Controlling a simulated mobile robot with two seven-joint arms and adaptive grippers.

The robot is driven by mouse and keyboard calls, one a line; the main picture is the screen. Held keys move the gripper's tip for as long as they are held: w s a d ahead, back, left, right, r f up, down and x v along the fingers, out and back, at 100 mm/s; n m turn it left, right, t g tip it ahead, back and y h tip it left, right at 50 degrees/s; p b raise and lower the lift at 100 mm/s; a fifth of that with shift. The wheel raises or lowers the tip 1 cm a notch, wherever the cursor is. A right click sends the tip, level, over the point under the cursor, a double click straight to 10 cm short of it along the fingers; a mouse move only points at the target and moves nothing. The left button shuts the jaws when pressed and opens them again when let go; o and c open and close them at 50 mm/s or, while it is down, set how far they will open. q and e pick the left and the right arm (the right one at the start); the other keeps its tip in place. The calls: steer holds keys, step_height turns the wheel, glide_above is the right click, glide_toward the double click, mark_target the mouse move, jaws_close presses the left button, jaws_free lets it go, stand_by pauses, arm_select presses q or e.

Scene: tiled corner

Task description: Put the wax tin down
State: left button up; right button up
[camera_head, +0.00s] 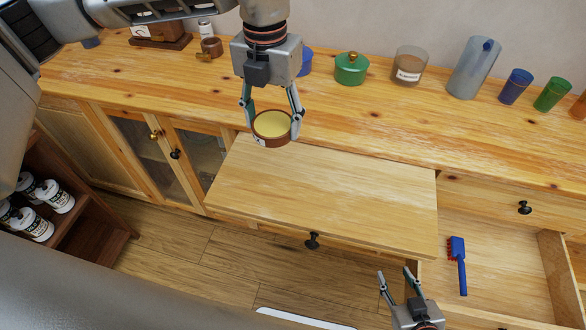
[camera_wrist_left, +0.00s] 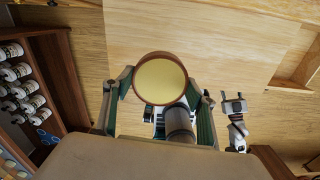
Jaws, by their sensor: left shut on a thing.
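The wax tin (camera_head: 272,127) is a round brown tin with pale yellow wax inside. My left gripper (camera_head: 271,118) is shut on it, with a finger on each side. The tin is upright and appears held above the back part of a pale wooden board (camera_head: 330,200). In the left wrist view the tin (camera_wrist_left: 160,80) sits between the two fingers, with the board beyond it. My right gripper (camera_head: 396,278) is at the bottom of the head view, its fingers apart and nothing between them.
An open drawer (camera_head: 557,265) at the right holds a blue brush (camera_head: 458,262). A green pot (camera_head: 351,68), a glass candle (camera_head: 409,66), a clear jug (camera_head: 473,68) and cups line the counter (camera_head: 330,115). A dark shelf (camera_head: 92,215) with white bottles stands at the left. The board is clear.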

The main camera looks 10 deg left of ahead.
arm_select(q)
glide_above(277, 180)
step_height(277, 180, down, 12)
steer(key=shift+f+p, duration=0.1)
steer(key=shift+p, duration=0.2)
step_height(277, 180, down, 4)
steer(key=shift+r, duration=0.1)
steer(key=shift+f, duration=0.2)
steer(key=shift+f, duration=0.15)
steer(key=o, duration=1.2)
